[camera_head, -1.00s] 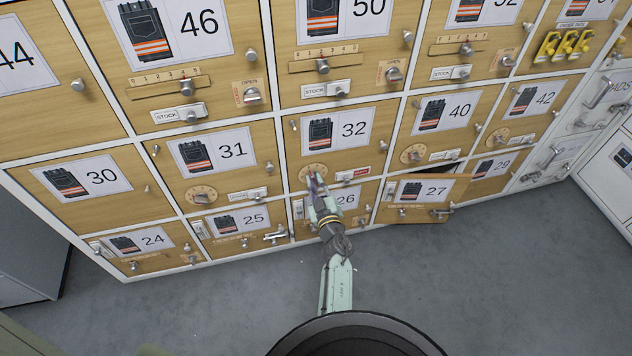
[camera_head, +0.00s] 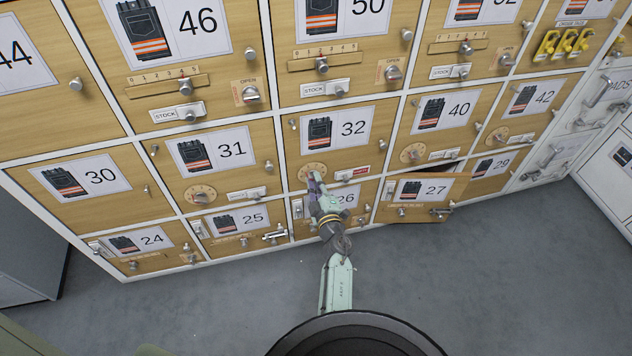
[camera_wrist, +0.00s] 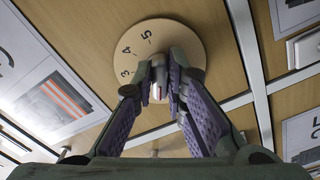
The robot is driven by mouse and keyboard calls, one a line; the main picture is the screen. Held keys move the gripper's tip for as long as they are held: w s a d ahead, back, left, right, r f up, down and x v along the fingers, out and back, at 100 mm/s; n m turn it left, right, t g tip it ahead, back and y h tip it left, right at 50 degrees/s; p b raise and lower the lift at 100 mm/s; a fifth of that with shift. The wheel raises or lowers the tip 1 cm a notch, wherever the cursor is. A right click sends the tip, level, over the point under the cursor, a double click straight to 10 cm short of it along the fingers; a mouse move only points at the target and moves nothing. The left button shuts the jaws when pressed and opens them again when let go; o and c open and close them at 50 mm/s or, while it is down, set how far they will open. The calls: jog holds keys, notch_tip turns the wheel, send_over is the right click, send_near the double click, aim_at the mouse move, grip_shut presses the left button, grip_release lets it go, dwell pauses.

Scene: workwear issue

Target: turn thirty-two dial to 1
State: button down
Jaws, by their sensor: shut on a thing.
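The thirty-two locker (camera_head: 342,128) has a wooden front with a card showing dark trousers with orange bands. Its round tan dial (camera_head: 314,170) sits low on that front, partly behind my gripper (camera_head: 317,183). In the wrist view the dial (camera_wrist: 188,35) shows the marks 3, 4 and 5; the rest of its scale is hidden by the fingers. My gripper (camera_wrist: 158,82) is shut on the dial's small metal knob (camera_wrist: 158,84), between its two purple-padded fingers. I cannot tell which number the knob points to.
The door of locker 27 (camera_head: 425,205) stands ajar at right of my arm. Locker 26 (camera_head: 346,200) is just below the dial, partly behind my gripper. The grey floor (camera_head: 440,290) in front is clear.

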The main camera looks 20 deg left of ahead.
dwell(0.3)
jog(key=c, duration=1.6)
grip_release()
jog(key=v, duration=1.2)
